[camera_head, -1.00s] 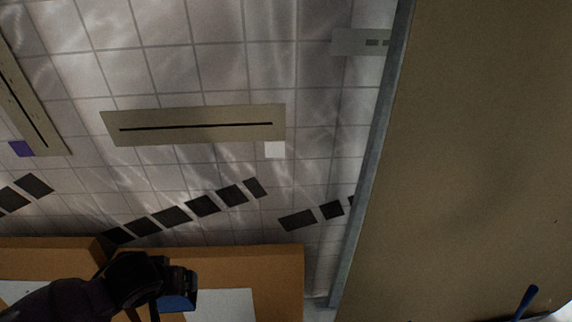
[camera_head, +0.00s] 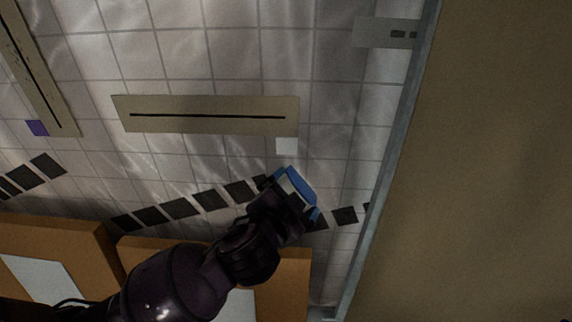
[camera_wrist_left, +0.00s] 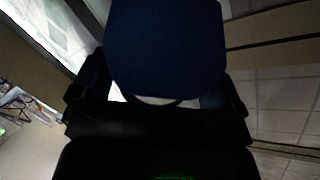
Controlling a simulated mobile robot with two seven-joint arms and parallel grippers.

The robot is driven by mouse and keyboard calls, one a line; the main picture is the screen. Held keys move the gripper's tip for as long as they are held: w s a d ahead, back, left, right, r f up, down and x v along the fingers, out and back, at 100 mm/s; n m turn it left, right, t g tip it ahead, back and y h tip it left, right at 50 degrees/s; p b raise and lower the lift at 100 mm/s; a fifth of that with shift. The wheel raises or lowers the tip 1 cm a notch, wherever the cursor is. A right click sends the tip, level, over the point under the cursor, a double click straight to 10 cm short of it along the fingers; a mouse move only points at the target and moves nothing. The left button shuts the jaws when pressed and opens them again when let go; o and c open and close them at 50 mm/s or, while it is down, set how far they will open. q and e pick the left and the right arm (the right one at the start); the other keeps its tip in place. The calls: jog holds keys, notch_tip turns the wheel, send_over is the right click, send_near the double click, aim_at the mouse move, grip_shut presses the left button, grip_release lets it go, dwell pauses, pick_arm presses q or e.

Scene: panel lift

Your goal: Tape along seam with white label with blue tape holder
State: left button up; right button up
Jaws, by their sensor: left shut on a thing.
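The panel with the white label (camera_head: 287,146) is a tan strip (camera_head: 208,128) on the tiled wall, with a dark straight seam (camera_head: 207,116) along it. The label sits just below its right end. My left gripper (camera_head: 289,198) is shut on the blue tape holder (camera_head: 297,186), just below the white label and apart from the panel. In the left wrist view the tape holder (camera_wrist_left: 166,45) fills the upper middle between the dark fingers. My right gripper is not in view.
A second tan strip with a dark seam (camera_head: 40,80) hangs tilted at the left, with a purple label (camera_head: 37,128). Cardboard boxes (camera_head: 60,235) stand below. A large brown panel (camera_head: 500,160) with a grey edge fills the right side.

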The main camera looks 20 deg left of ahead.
aim_at(286, 178)
pick_arm(q)
jog(key=r+t, duration=0.1)
jog(key=r, duration=0.1)
jog(key=r+t+b, duration=0.1)
jog(key=r+t, duration=0.1)
jog(key=a+r+t, duration=0.1)
jog(key=r+t, duration=0.1)
jog(key=shift+s+a+r+m+y, duration=0.1)
jog(key=shift+r+m+y, duration=0.2)
jog(key=shift+r+m, duration=0.1)
jog(key=shift+s+a+r+t+y+b, duration=0.1)
jog(key=shift+a+r+t+y+b, duration=0.15)
jog(key=shift+r+t+y+b, duration=0.25)
jog(key=shift+w+a+r, duration=0.1)
jog(key=shift+w+a, duration=0.15)
jog(key=shift+w, duration=0.6)
jog(key=shift+w+a+f, duration=0.1)
jog(key=shift+w+a, duration=0.1)
jog(key=shift+w, duration=0.6)
jog(key=shift+w+a+r, duration=0.1)
jog(key=shift+w+a, duration=0.15)
jog(key=shift+w, duration=0.6)
jog(key=shift+w+a, duration=0.15)
jog(key=shift+w, duration=0.2)
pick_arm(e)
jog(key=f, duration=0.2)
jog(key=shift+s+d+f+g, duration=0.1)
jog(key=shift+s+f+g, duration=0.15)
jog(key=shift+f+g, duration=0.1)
